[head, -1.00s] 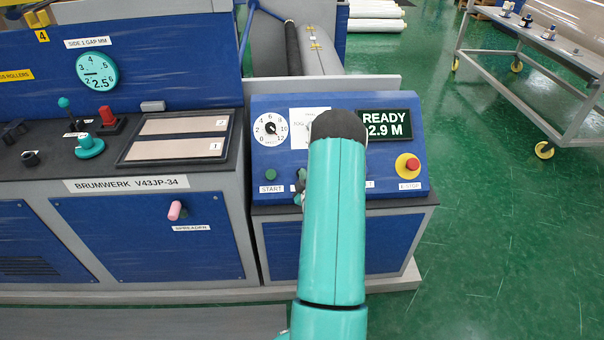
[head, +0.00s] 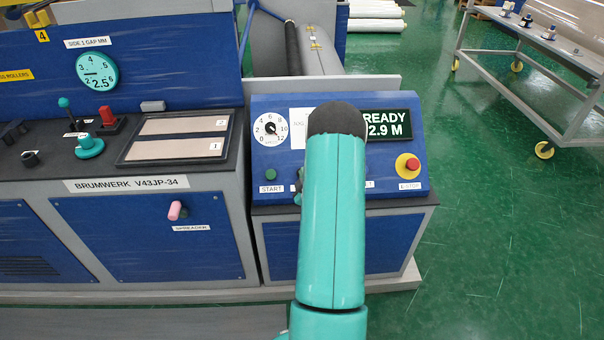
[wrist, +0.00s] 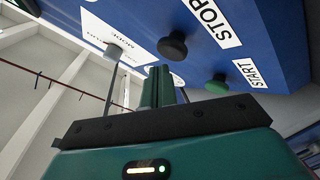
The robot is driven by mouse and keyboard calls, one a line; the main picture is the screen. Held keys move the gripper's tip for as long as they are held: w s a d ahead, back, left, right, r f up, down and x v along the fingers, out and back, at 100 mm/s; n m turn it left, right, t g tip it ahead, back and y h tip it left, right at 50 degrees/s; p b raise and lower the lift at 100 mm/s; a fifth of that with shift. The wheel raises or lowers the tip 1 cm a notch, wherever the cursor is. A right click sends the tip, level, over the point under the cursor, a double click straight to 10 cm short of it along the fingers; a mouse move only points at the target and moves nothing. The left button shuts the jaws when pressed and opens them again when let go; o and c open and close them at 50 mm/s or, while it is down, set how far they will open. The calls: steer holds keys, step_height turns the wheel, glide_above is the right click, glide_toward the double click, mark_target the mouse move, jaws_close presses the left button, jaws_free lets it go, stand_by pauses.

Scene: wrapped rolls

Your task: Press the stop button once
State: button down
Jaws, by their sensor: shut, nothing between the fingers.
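The stop button (wrist: 172,45) is a black round knob beside a white STOP label (wrist: 206,14) on the blue panel in the wrist view. The green start button (wrist: 217,84) is to its right with its START label; it also shows in the head view (head: 271,174). My gripper (wrist: 160,78) is shut and empty, its green fingers pointing up towards the panel. Its tips appear just below and left of the stop button in the wrist picture; I see no clear contact. In the head view my arm covers most of the stop button's area and my gripper.
The panel also holds a dial (head: 270,129), a display (head: 392,124) reading READY 2.9 M and a red emergency stop (head: 412,165) on yellow. In the wrist view a mode knob (wrist: 122,44) is left of the stop button. Open green floor lies right of the console.

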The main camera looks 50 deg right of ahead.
steer(key=r, duration=0.1)
steer(key=s+a+r, duration=0.2)
steer(key=r, duration=0.1)
steer(key=shift+a, duration=0.2)
stand_by(0.3)
stand_by(0.8)
